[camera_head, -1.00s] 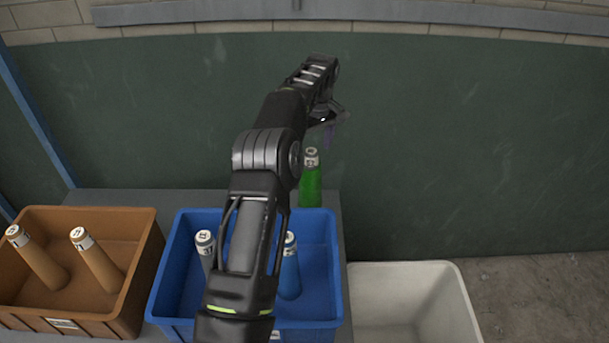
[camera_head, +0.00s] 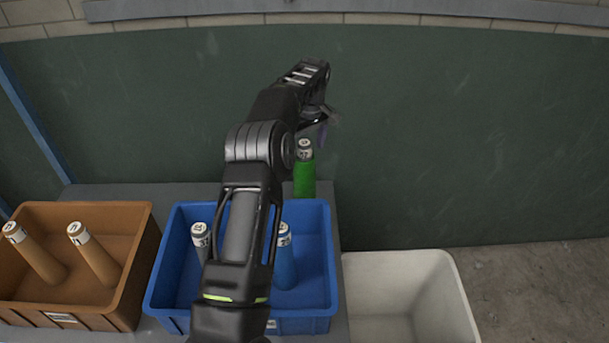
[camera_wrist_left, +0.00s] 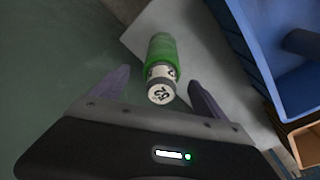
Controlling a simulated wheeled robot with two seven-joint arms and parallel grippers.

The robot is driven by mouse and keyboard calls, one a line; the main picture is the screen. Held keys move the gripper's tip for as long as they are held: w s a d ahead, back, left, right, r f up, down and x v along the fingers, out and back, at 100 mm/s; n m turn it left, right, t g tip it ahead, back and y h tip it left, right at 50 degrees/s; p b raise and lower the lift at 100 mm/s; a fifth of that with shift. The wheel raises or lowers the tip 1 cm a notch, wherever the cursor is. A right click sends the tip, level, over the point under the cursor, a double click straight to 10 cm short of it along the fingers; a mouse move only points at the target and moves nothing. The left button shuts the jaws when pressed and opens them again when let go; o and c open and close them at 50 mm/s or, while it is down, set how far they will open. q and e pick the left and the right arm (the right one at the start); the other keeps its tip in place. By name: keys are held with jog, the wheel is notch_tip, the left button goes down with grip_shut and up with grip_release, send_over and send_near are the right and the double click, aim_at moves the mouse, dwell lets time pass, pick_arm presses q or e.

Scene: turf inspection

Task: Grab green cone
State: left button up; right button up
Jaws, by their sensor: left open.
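The green cone (camera_head: 304,176) stands upright at the back of the grey table, behind the blue crate, with a white labelled top. In the left wrist view the green cone (camera_wrist_left: 161,62) shows with its white top toward me, ahead of and between the two fingers. My left gripper (camera_head: 322,128) is above and just behind the cone in the head view, partly hidden by its own wrist. In the left wrist view my left gripper (camera_wrist_left: 151,94) is open and empty, its purple fingers apart. My right gripper is not in view.
The blue crate (camera_head: 327,230) holds a grey cone (camera_head: 201,238) and a blue cone (camera_head: 285,262). The brown crate (camera_head: 142,262) on the left holds two orange-brown cones. A white bin (camera_head: 455,300) stands at right. A dark green wall (camera_head: 450,130) rises behind.

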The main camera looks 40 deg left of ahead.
aim_at(304, 157)
pick_arm(q)
jog(key=f, duration=0.1)
jog(key=f+p, duration=0.1)
jog(key=f, duration=0.2)
jog(key=shift+a+f, duration=0.25)
jog(key=shift+a, duration=0.1)
jog(key=shift+c, duration=0.4)
grip_shut()
dwell(0.6)
